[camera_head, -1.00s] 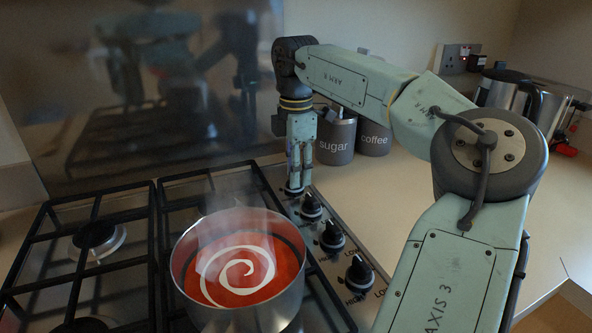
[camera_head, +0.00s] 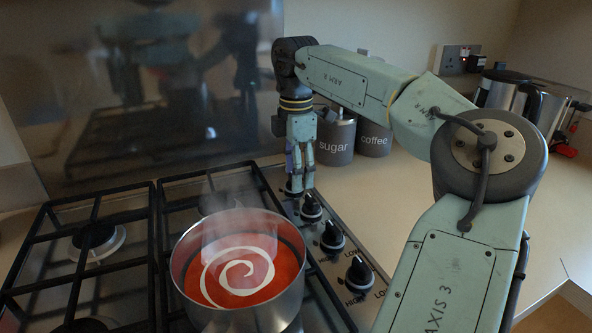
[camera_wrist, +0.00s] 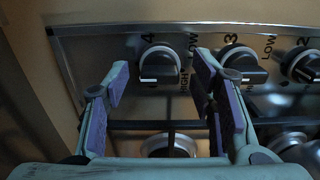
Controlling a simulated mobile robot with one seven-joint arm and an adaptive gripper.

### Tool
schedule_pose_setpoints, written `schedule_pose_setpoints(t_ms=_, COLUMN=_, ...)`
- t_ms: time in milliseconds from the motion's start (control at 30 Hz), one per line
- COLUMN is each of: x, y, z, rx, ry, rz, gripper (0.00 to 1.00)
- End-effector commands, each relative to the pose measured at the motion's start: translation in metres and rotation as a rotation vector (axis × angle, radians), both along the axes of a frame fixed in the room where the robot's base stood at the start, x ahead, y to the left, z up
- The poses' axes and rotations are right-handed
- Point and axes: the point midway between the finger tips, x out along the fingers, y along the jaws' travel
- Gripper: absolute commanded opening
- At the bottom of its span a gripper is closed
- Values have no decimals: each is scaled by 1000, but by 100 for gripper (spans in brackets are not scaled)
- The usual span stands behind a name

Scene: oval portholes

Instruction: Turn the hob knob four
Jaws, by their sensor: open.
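Knob four (camera_wrist: 158,64) is a dark round knob with a raised grip bar and a pale mark, under the printed "4" at the left end of the metal control panel in the wrist view. My gripper (camera_wrist: 160,80) is open, with one purple-padded finger on each side of knob four in that picture. I see no contact with the knob. In the head view my gripper (camera_head: 300,178) points down at the far end of the knob row. Its fingers partly hide knob four (camera_head: 291,189) there.
Knob three (camera_wrist: 242,64) sits close to the right finger, with knob two (camera_wrist: 303,64) beyond it. A steaming pot of red soup (camera_head: 240,270) stands on the hob grate left of the knobs. Sugar (camera_head: 334,145) and coffee (camera_head: 374,138) canisters stand behind my gripper.

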Motion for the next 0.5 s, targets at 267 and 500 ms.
schedule_pose_setpoints(t_ms=267, x=1, y=1, z=38, rx=3, ry=-4, rz=0, gripper=51)
schedule_pose_setpoints(t_ms=500, x=1, y=2, z=88, rx=3, ry=-3, rz=1, gripper=51)
